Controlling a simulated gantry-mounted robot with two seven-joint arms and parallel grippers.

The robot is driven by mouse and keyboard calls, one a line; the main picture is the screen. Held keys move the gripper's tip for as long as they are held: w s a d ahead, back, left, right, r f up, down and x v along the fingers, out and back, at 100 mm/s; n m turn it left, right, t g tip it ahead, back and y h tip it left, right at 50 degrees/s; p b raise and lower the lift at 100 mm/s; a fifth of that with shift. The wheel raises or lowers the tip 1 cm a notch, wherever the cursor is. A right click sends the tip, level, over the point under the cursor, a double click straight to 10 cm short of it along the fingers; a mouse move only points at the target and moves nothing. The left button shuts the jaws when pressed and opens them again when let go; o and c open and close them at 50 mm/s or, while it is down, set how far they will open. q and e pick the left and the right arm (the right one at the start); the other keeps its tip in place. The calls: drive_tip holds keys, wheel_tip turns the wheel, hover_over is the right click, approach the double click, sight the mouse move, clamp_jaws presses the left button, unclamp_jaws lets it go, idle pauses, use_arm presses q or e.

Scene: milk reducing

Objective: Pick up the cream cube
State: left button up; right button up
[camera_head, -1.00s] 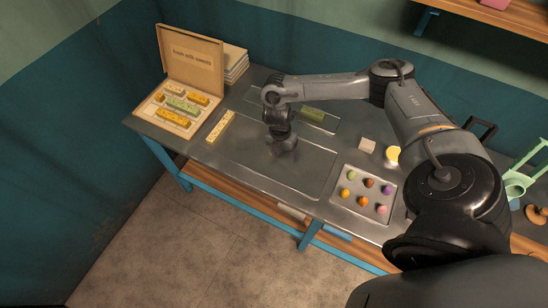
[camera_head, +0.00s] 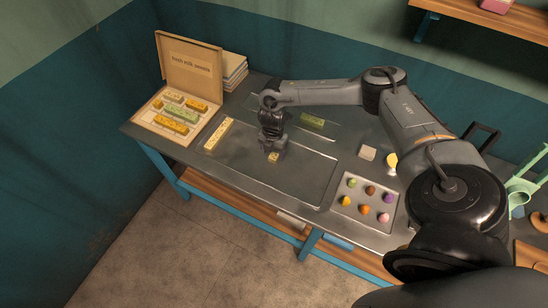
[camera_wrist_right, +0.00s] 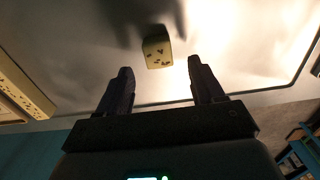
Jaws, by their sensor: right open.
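A small cream cube with dark specks (camera_wrist_right: 157,47) lies on the grey work surface in the right wrist view, just beyond and between my fingertips. In the head view the cube (camera_head: 273,157) shows at the foot of my right gripper (camera_head: 271,150), partly hidden by it. My right gripper (camera_wrist_right: 160,77) is open and empty, with one finger on each side and a gap to the cube. My left gripper is not in view.
A long cream bar (camera_head: 218,134) lies to the left, beside an open box of sweets (camera_head: 150,119). The surface around the cube is clear.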

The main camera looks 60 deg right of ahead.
sight(273, 157)
drive_tip(key=shift+d+f, duration=0.15)
drive_tip(key=shift+f, duration=1.7)
drive_tip(key=c, duration=1.1)
drive_tip(key=shift+r, duration=0.2)
